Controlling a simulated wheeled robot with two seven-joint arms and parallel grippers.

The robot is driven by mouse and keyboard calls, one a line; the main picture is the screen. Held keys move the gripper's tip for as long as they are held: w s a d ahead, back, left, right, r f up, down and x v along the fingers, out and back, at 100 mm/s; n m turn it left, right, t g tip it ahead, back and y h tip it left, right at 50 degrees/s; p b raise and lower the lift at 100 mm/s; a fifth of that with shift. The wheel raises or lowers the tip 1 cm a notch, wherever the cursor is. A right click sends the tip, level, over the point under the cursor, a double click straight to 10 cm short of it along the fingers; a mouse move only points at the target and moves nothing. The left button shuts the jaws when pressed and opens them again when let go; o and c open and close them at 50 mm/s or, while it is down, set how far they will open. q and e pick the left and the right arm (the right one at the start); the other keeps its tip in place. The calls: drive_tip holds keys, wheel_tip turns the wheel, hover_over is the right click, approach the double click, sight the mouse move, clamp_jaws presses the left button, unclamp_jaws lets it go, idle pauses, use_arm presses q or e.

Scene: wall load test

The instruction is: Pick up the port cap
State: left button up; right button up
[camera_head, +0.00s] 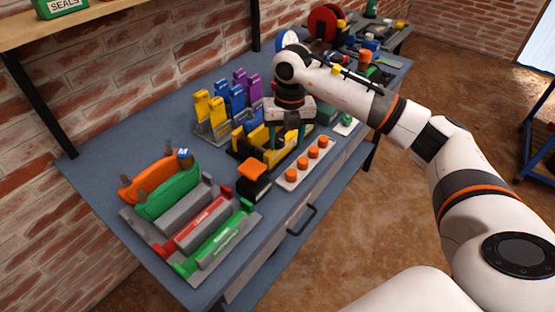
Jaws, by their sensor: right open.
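Several small orange caps, which look like the port caps (302,162), stand in a row on a white strip tray (288,186) near the bench's front edge. My right gripper (286,140) points down just behind and left of this row, over the yellow and black holder. Its two dark fingers are apart, and I see nothing between them. Whether the fingertips touch anything below is hard to tell. My left gripper is not in view.
A black block with an orange top (253,171) stands left of the caps. Yellow, blue and purple upright pieces (237,98) stand behind. The bench (90,165) is bare at far left.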

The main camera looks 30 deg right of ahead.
drive_tip(key=d, duration=0.1)
drive_tip(key=p, duration=0.1)
hover_over(292, 172)
drive_tip(key=f, duration=0.5)
drive_tip(key=shift+a+f, duration=0.2)
drive_tip(key=shift+f, duration=0.05)
drive_tip(key=shift+w+f, duration=0.1)
drive_tip(key=shift+f, duration=0.15)
wheel_tip(292, 172, down, 4)
drive_tip(key=shift+d+f+p, duration=0.1)
drive_tip(key=shift+d+p, duration=0.05)
drive_tip(key=shift+p, duration=0.45)
drive_tip(key=shift+f, duration=0.45)
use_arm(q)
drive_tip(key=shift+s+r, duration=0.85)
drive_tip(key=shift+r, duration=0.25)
use_arm(e)
drive_tip(key=c, duration=1)
drive_tip(key=shift+r, duration=0.1)
